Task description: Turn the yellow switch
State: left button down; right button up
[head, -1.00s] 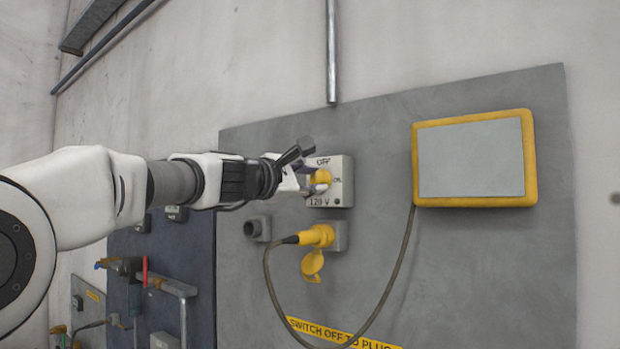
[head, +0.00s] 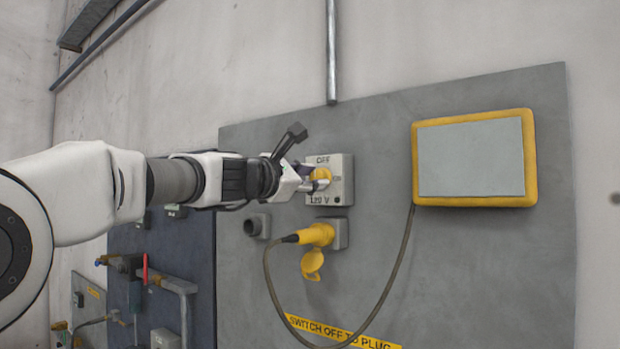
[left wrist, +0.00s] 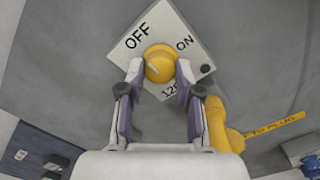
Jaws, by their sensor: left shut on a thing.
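The yellow switch (head: 323,173) is a round knob on a light grey box (head: 341,172) marked OFF and, in the left wrist view, ON. That view shows the knob (left wrist: 158,62) between the two fingertips of my left gripper (left wrist: 160,75), one on each side. My left gripper (head: 316,180) comes in from the left in the head view and is shut on the knob. The fingers partly hide the knob and the lettering below it. The box looks tilted in the left wrist view. Exactly where the knob points is hard to tell. My right gripper is not in view.
A yellow plug (head: 318,235) with a cable sits in a socket just below the box. A yellow-framed screen (head: 472,160) is at the right of the grey panel (head: 450,270). A grey round fitting (head: 256,226) is at lower left. Pipework (head: 170,284) is further left.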

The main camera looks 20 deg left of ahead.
pick_arm(q)
jog(key=c, duration=1)
grip_release()
jog(key=shift+r, duration=0.1)
jog(key=shift+o, duration=1.1)
jog(key=shift+w, duration=0.1)
notch_tip(320, 180, up, 10)
